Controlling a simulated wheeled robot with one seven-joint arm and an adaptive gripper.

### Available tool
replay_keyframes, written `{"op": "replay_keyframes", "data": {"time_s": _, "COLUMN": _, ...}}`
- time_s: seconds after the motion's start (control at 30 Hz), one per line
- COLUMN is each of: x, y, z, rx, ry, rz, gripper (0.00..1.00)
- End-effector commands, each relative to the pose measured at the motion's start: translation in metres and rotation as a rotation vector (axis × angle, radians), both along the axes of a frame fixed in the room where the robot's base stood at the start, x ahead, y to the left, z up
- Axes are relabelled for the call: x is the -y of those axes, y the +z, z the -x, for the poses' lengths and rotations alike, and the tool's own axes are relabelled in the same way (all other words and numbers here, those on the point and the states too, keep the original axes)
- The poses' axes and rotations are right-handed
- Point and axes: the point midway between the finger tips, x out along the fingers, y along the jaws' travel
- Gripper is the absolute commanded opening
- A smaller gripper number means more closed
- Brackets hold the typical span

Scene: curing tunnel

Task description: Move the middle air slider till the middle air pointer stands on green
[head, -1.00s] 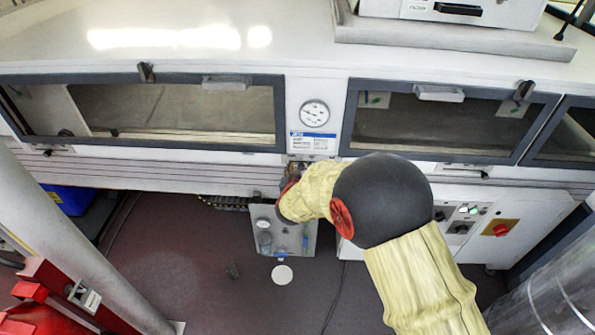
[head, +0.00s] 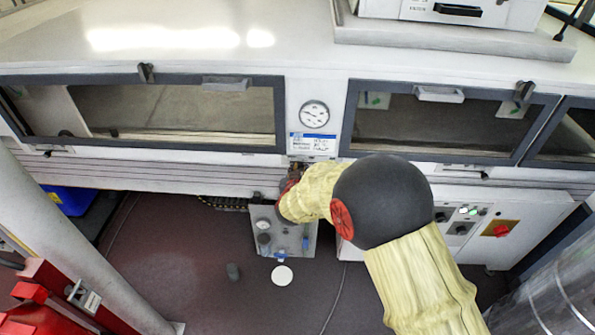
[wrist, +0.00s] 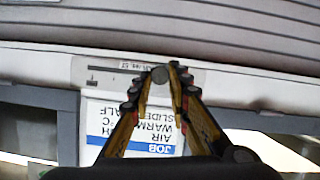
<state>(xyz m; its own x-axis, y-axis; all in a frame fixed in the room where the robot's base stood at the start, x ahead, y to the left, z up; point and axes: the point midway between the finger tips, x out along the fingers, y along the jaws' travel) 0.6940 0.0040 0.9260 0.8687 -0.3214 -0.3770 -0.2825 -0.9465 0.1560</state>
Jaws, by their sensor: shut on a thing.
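In the wrist view, my gripper (wrist: 160,82) has its two fingers closed around a small round grey knob (wrist: 160,74), which I take to be the middle air slider. The knob sits at a pale strip (wrist: 108,78) with a dark line and small lettering. In the head view, the arm hides the knob and most of my gripper. A round white gauge (head: 314,114) with a dark needle is on the panel between the two windows. No green zone or air pointer can be made out.
A job card (wrist: 155,144) with a blue band hangs beside the strip, upside down in the wrist view. Below the tunnel stands a grey panel (head: 285,238) with small fittings. A control box (head: 480,222) with a red switch is at right.

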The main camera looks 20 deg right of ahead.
Motion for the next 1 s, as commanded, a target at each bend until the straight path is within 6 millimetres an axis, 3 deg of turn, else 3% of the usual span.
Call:
{"op": "replay_keyframes", "data": {"time_s": 0.27, "x": 0.001, "y": 0.0, "z": 0.0, "rx": -0.001, "ry": 0.0, "rz": 0.0, "gripper": 0.0}}
{"op": "replay_keyframes", "data": {"time_s": 0.57, "x": 0.033, "y": 0.0, "z": 0.01, "rx": 0.0, "ry": -0.003, "rz": 0.001, "gripper": 0.0}}
{"op": "replay_keyframes", "data": {"time_s": 0.87, "x": 0.034, "y": 0.0, "z": 0.011, "rx": 0.0, "ry": -0.002, "rz": 0.001, "gripper": 0.0}}
{"op": "replay_keyframes", "data": {"time_s": 0.9, "x": 0.034, "y": 0.0, "z": 0.01, "rx": 0.0, "ry": -0.002, "rz": 0.001, "gripper": 0.2}}
{"op": "replay_keyframes", "data": {"time_s": 1.0, "x": 0.034, "y": 0.0, "z": 0.01, "rx": 0.0, "ry": -0.001, "rz": 0.0, "gripper": 0.26}}
